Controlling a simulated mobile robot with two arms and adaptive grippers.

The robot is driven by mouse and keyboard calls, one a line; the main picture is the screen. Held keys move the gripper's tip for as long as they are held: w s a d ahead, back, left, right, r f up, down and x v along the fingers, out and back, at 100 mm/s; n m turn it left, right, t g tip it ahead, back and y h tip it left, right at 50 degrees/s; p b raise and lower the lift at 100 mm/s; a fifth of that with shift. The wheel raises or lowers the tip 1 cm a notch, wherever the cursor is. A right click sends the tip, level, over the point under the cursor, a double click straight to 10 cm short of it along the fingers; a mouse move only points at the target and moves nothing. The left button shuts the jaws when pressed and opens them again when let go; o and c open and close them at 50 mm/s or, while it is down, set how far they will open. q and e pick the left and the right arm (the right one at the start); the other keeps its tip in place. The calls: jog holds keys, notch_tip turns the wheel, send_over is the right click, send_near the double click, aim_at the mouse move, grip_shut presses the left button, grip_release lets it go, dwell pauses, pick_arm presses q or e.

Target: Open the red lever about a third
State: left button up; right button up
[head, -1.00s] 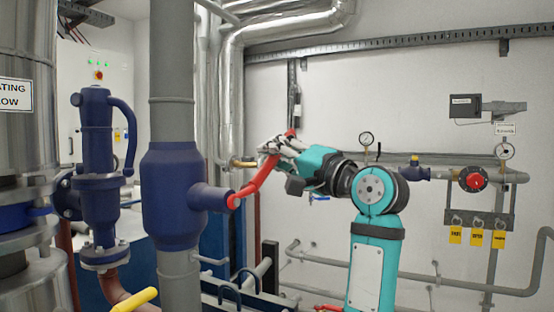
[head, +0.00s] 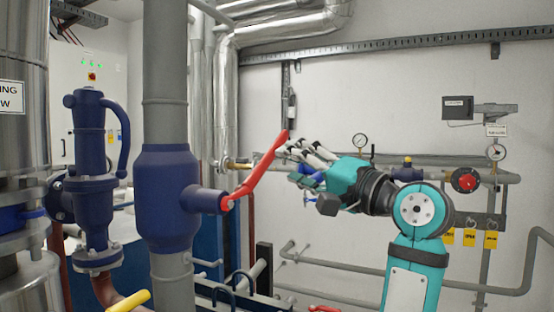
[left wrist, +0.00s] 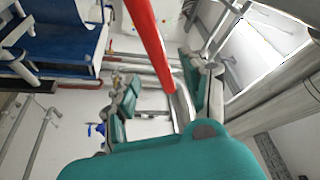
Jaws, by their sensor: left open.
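The red lever (head: 257,178) comes out of the side of the blue valve body (head: 168,200) on the thick grey pipe. It slants up and to the right. My left gripper (head: 289,156) is open, just right of the lever's upper part, with its fingers pointing at it. In the head view its fingertips are close to the lever, and I cannot tell whether they touch it. In the left wrist view the red lever (left wrist: 151,40) runs down from the top edge towards the space between the spread fingers (left wrist: 158,98). My right gripper is not in view.
A blue valve (head: 92,185) with a curved handle stands left of the grey pipe. A yellow handle (head: 130,301) is low in front. Pressure gauges, pipes and a small red-handled valve (head: 465,180) line the wall behind my arm.

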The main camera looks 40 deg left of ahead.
pick_arm(q)
jog(key=d, duration=0.2)
jog(key=d+f, duration=0.1)
jog(key=d, duration=0.2)
jog(key=shift+s, duration=0.1)
jog(key=shift+a, duration=0.1)
